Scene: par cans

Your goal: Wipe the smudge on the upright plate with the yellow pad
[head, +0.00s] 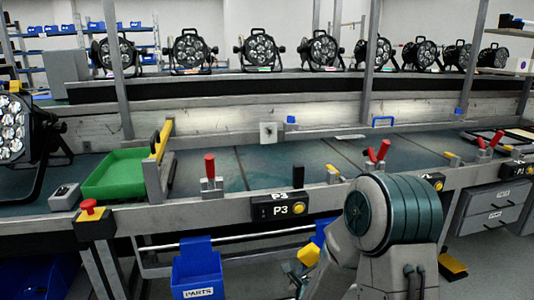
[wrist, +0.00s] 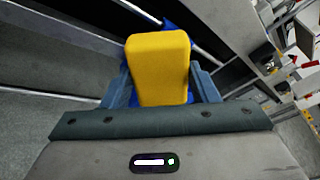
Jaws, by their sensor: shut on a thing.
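The yellow pad (wrist: 158,62) stands between the two fingers of my gripper (wrist: 160,85) in the wrist view, and the fingers are shut on it. In the head view a yellow block (head: 308,255), apparently the pad, shows low beside my arm, in front of the bench; my arm hides most of the gripper there. A small pale upright plate (head: 268,132) with a dark smudge in its middle stands at the back of the bench top. The pad is well apart from the plate, lower and nearer to me.
The bench's front rail (head: 240,211) carries red-handled clamps (head: 211,170) and a P3 box (head: 281,207). A green tray (head: 115,175) lies at left. A blue parts bin (head: 197,270) hangs below. Several lamps line the rear shelf. The teal bench top before the plate looks clear.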

